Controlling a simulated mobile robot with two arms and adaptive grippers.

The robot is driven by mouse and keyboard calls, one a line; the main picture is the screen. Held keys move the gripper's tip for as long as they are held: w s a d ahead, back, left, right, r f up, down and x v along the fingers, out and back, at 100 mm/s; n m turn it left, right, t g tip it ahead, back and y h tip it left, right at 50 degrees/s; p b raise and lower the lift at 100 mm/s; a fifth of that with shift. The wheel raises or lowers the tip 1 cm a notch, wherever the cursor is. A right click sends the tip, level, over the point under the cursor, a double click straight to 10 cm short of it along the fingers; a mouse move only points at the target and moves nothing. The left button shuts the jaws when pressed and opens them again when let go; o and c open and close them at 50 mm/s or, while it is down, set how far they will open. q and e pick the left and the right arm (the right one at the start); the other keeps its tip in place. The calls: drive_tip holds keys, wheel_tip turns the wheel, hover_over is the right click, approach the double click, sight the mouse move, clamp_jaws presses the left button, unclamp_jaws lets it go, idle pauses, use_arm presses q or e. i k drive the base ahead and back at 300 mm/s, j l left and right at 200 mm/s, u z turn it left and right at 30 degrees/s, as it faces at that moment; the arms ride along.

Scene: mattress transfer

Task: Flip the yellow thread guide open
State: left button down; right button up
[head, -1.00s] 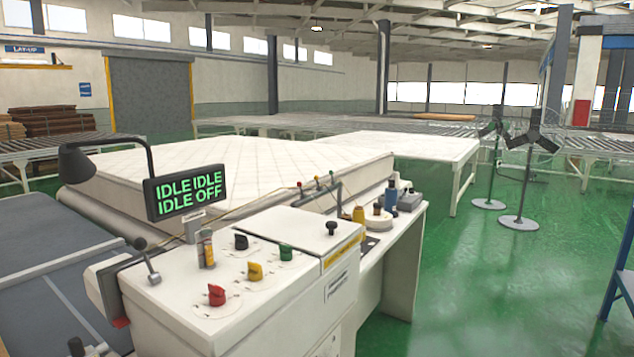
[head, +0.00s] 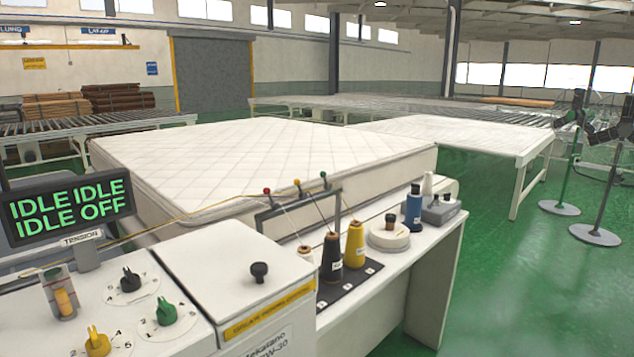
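A dark thread stand (head: 298,208) rises behind the machine's control box. It carries small ball-tipped guides: red (head: 267,190), yellow (head: 297,182) and green (head: 323,175). The yellow guide is in the middle; it is too small to tell whether it is open or shut. Below it stand a black thread cone (head: 331,258), a yellow thread cone (head: 354,245) and a partly hidden pale cone (head: 305,262). Thin threads run up from the cones to the guides. A yellowish thread line runs left from the stand. Neither of my grippers is in view.
The white control box (head: 225,268) with a black knob, coloured dials and a display (head: 67,208) reading IDLE and OFF fills the near left. A quilted mattress (head: 260,160) lies behind. A blue bottle (head: 413,210) stands farther along the narrow table.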

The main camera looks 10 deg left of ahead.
sight(296, 181)
drive_tip(key=i+l, duration=0.35)
drive_tip(key=i+l+u, duration=0.1)
drive_tip(key=i+l, duration=0.2)
drive_tip(key=l, duration=0.2)
drive_tip(key=i+l, duration=0.3)
drive_tip(key=l, duration=0.15)
drive_tip(key=u, duration=0.05)
